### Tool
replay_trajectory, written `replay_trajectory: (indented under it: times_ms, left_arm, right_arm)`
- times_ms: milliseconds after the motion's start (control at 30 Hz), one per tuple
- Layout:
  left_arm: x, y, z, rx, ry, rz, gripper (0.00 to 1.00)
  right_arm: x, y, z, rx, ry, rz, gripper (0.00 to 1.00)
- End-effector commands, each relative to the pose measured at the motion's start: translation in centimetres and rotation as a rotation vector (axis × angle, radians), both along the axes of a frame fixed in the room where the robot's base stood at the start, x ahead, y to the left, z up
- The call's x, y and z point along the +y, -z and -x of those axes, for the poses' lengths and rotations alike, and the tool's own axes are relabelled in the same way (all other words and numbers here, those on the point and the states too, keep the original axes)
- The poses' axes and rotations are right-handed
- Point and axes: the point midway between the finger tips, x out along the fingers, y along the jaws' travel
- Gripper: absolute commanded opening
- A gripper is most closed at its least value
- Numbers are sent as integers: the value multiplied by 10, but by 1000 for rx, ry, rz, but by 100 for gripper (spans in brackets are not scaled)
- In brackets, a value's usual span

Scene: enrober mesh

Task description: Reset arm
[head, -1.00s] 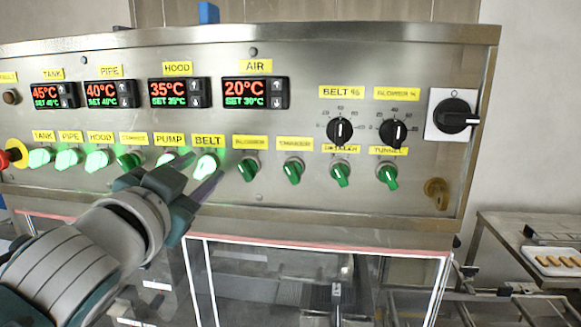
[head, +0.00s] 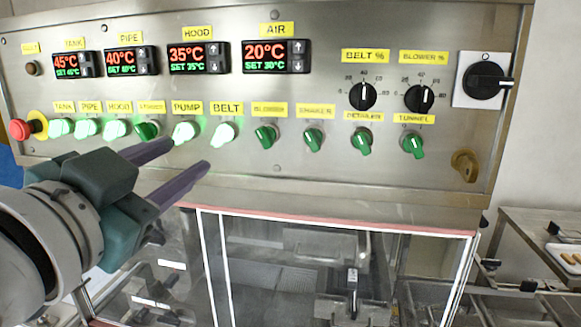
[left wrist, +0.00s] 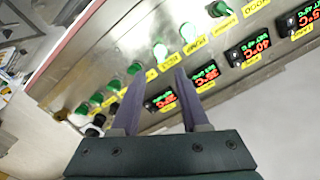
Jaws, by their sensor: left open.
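My left gripper (head: 178,167) is open and empty in front of the lower left part of the steel control panel (head: 330,190). Its two purple fingers point right in the head view, below the row of switches and apart from them as far as I can tell. In the left wrist view the fingers (left wrist: 155,92) stand apart with the panel behind them. The pump switch (head: 184,132) and belt switch (head: 224,132) are lit bright green, as are the tank, pipe and hood switches. My right gripper is not in view.
A red emergency button (head: 20,130) with a yellow collar is at the panel's left edge. Above are temperature displays (head: 277,57); black dials (head: 420,98) are to the right. A clear-walled enclosure (head: 300,265) sits below. A side table (head: 545,225) with a tray is at right.

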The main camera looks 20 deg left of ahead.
Motion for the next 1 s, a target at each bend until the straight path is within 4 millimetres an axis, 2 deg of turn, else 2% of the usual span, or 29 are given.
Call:
replay_trajectory:
  times_ms: [500,667,767,833,900,1000]
  left_arm:
    - [0,-1,2,1,-1,1,45]
    - [2,8,9,110,-27,76,45]
    - [-3,30,26,305,-54,193,45]
    - [-13,50,47,481,-64,282,45]
    - [-28,67,74,664,-63,354,45]
    - [-49,84,116,901,-48,425,45]
  right_arm:
    - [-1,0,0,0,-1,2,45]
    - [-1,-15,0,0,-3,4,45]
    - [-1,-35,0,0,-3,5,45]
    - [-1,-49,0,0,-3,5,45]
    - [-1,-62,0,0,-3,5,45]
    - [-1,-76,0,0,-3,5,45]
